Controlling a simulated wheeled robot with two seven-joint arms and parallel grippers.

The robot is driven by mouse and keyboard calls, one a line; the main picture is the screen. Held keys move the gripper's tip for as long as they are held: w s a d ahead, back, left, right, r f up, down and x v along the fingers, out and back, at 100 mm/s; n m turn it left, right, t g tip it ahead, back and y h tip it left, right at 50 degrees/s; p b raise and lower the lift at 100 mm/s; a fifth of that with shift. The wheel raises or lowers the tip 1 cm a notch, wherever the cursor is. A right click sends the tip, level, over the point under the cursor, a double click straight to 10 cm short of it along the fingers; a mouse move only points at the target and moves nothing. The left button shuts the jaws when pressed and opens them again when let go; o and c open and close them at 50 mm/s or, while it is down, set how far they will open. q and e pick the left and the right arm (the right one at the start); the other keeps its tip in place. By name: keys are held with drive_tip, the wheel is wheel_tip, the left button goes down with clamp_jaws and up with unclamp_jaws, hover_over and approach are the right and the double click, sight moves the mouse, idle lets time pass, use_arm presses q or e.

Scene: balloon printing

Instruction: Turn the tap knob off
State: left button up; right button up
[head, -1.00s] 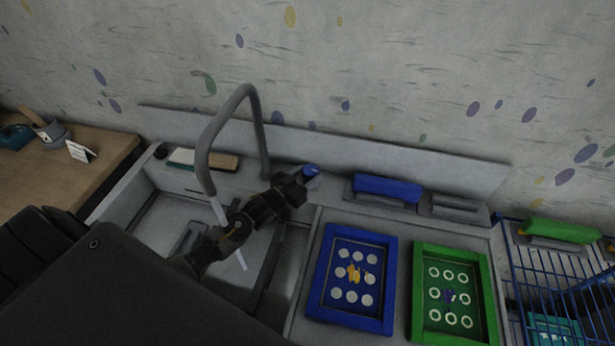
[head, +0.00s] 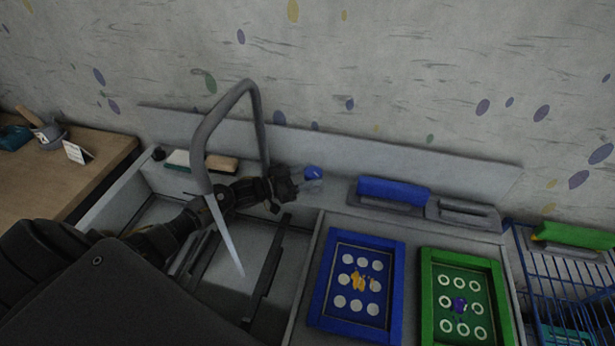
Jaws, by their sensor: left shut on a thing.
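The grey tap (head: 255,115) arches over the sink (head: 225,285) in the head view. A pale stream of water (head: 228,245) falls from its spout into the basin. The blue tap knob (head: 313,172) sits on the back ledge, right of the tap's base. My left gripper (head: 308,184) reaches behind the spout and is shut on the tap knob, whose blue top shows above the fingers. The fingers' exact contact is small and partly hidden. My right gripper is out of view.
A blue-framed screen (head: 313,290) and a green-framed screen (head: 427,300) lie on the counter at right. A blue-handled tool (head: 393,190) and a grey one (head: 465,213) lie behind them. A brush (head: 222,163) rests on the ledge. A blue wire rack (head: 565,275) stands at far right.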

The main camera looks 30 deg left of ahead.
use_arm(q)
drive_tip(key=o, duration=1)
drive_tip(key=shift+c, duration=0.2)
drive_tip(key=shift+s+a+f, duration=0.15)
drive_tip(key=shift+s+a, duration=0.05)
drive_tip(key=shift+s, duration=0.1)
drive_tip(key=b+v, duration=0.2)
drive_tip(key=v, duration=0.6)
drive_tip(key=shift+s+a, duration=0.25)
drive_tip(key=shift+s, duration=0.05)
drive_tip(key=shift+s+a+b, duration=0.3)
drive_tip(key=shift+s+a, duration=0.15)
drive_tip(key=shift+s, duration=0.05)
